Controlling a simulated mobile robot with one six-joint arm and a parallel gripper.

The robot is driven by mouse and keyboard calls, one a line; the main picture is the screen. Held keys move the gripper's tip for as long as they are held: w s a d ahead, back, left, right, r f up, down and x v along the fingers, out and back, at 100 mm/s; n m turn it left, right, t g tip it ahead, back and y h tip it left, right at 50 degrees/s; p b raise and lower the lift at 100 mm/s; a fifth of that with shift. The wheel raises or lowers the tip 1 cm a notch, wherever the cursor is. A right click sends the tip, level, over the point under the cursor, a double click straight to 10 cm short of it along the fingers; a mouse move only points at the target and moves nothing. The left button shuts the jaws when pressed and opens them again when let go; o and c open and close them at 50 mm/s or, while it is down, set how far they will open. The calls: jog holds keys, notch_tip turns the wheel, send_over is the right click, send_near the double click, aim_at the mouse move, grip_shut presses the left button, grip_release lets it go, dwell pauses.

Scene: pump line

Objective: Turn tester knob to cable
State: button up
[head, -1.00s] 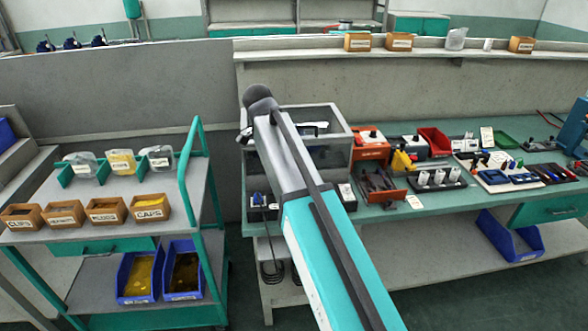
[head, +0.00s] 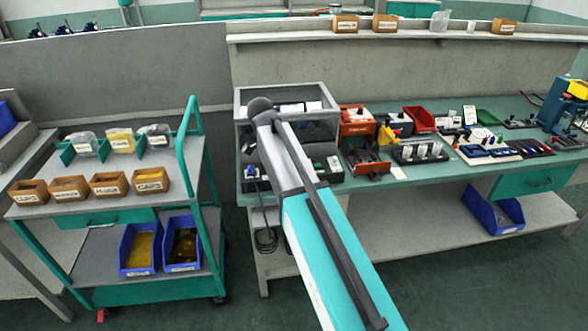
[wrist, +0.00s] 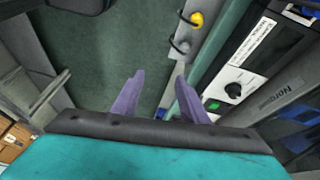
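In the wrist view a black tester box (wrist: 255,62) with a white label lies right of my gripper. Its black round knob (wrist: 233,90) has a light mark, and printing around it is too small to read. A green button (wrist: 211,104) sits below the knob. My gripper (wrist: 161,83) has two purple fingers spread apart, empty, over the dark floor and left of the knob, not touching it. In the head view my arm covers part of the bench front, and I cannot make out the knob or my fingers there.
A bench (head: 400,178) with a clear-fronted case (head: 323,122) stands beyond my arm. Black loops (head: 265,238) hang from its front. A trolley (head: 62,200) with wooden boxes and blue bins stands left. A yellow-tipped hook (wrist: 196,18) is near my gripper in the wrist view.

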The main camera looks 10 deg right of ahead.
jog(key=s+d+f+n+g, duration=0.1)
jog(key=s+d+f, duration=0.1)
jog(key=s+f, duration=0.6)
jog(key=s+d+f+n+g+y, duration=0.1)
jog(key=s+d+f+g, duration=0.15)
jog(key=f, duration=0.85)
jog(key=s+d+f+n+g, duration=0.1)
jog(key=s+d+f, duration=0.1)
jog(key=s+f, duration=0.6)
jog(key=s+a+f+n+y, duration=0.1)
jog(key=s+f+n+y, duration=0.1)
jog(key=s+f+n, duration=0.5)
jog(key=s+a+f+n+y, duration=0.1)
jog(key=s+f+n, duration=0.5)
jog(key=s+f, duration=0.8)
jog(key=shift+s+a+f+n+y, duration=0.2)
jog(key=shift+s+a+n+y, duration=0.25)
jog(key=shift+s, duration=0.7)
jog(key=shift+a, duration=0.1)
jog(key=shift+c, duration=0.5)
jog(key=shift+c, duration=0.6)
